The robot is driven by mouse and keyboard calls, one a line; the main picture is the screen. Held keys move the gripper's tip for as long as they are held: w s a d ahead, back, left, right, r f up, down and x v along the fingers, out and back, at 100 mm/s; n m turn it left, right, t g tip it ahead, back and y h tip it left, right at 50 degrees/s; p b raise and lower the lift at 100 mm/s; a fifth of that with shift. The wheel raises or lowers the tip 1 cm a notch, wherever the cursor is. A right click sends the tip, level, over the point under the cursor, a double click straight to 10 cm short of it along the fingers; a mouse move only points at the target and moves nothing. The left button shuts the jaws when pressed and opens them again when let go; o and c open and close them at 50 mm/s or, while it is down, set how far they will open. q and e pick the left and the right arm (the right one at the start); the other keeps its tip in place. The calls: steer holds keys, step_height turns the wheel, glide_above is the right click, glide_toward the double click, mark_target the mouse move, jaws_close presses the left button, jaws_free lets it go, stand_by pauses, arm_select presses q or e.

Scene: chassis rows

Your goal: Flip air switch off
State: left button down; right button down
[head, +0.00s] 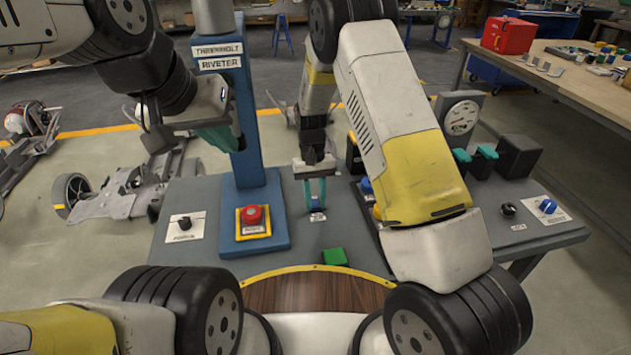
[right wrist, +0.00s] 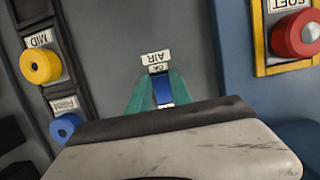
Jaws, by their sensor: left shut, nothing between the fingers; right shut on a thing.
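The air switch is a small blue lever on the grey bench top (head: 300,248). It shows in the right wrist view (right wrist: 162,88) under a white label reading AIR (right wrist: 155,58), and it is small in the head view (head: 318,207). My right gripper (head: 317,196) points down over it, with its teal fingers (right wrist: 157,92) on either side of the blue lever, shut on it. The lever's lower part is hidden by my gripper. My left gripper (head: 228,138) is shut and empty, held high beside the blue riveter column.
The blue riveter column (head: 246,130) with a red button (head: 252,214) stands left of the switch. A yellow button (right wrist: 40,66) and a blue knob (right wrist: 65,127) lie on the switch's other side. A green block (head: 335,257) is at the front; a black knob (head: 184,223) is left.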

steer(key=c, duration=1.2)
jaws_free()
steer(key=shift+o, duration=0.2)
steer(key=v, duration=0.7)
steer(key=shift+r, duration=0.4)
steer(key=shift+w+r, duration=0.1)
step_height(320, 180, up, 12)
steer(key=t+y, duration=0.2)
glide_above(314, 202)
steer(key=s+d, duration=0.3)
steer(key=d, duration=0.2)
steer(key=s+d+r+t, duration=0.3)
steer(key=s+r, duration=0.3)
steer(key=s, duration=0.4)
steer(key=s+d+r+m+t, duration=0.1)
steer(key=s+d+r+t, duration=0.3)
steer(key=s, duration=0.6)
step_height(314, 202, up, 4)
steer(key=shift+s+d+f+m+y, duration=0.2)
steer(key=shift+s+d+m+y, duration=0.15)
steer(key=shift+d, duration=0.9)
